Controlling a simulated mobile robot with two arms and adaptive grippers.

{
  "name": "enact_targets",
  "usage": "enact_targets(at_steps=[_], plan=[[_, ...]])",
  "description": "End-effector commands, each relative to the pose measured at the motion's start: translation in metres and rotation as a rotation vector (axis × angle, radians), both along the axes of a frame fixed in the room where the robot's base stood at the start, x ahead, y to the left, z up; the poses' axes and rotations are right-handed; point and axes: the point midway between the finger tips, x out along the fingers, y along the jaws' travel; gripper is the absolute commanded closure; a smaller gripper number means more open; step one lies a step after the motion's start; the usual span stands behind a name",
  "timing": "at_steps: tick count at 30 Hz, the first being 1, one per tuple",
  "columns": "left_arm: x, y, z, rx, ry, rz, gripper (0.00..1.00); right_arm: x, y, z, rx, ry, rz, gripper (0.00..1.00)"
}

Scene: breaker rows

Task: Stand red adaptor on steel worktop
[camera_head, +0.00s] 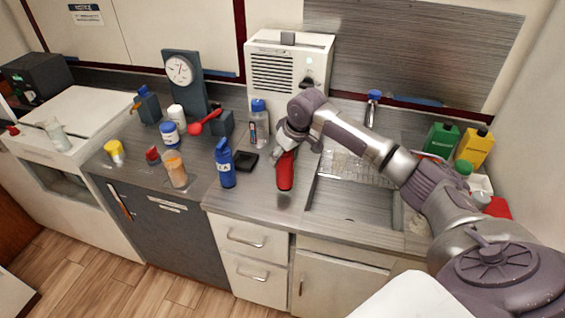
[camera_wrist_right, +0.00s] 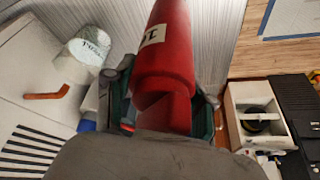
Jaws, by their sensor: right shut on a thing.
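The red adaptor (camera_head: 285,170) is a red cylinder that hangs roughly upright below my right gripper (camera_head: 287,148), over the steel worktop (camera_head: 262,203) just left of the sink. My right gripper is shut on its upper end. In the right wrist view the red adaptor (camera_wrist_right: 164,62) extends away from between the fingers and bears a pale label with dark marks. The gripper's palm hides its near end. I cannot tell whether its lower end touches the worktop. My left gripper is not in view.
A blue bottle (camera_head: 225,163) and a black block (camera_head: 245,161) stand to the left. A blue-capped bottle (camera_head: 259,122) is behind. The sink (camera_head: 350,203) lies to the right, with green and yellow containers (camera_head: 473,147) beyond. The worktop's front strip is clear.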

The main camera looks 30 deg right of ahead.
Motion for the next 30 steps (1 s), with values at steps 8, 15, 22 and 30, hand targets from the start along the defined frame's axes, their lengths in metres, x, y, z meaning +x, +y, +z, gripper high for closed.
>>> enact_targets(at_steps=[8,15,22,30], plan=[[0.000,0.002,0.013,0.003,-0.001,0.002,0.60,-0.001,0.000,-0.033,0.000,0.000,0.000,1.00],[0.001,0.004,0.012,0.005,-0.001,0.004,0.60,0.000,0.000,-0.036,0.000,-0.001,0.000,1.00],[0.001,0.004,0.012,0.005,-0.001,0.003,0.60,-0.001,0.000,-0.038,0.000,0.002,0.000,0.21],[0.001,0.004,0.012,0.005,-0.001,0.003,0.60,-0.001,0.000,-0.037,0.000,0.002,0.000,0.21]])
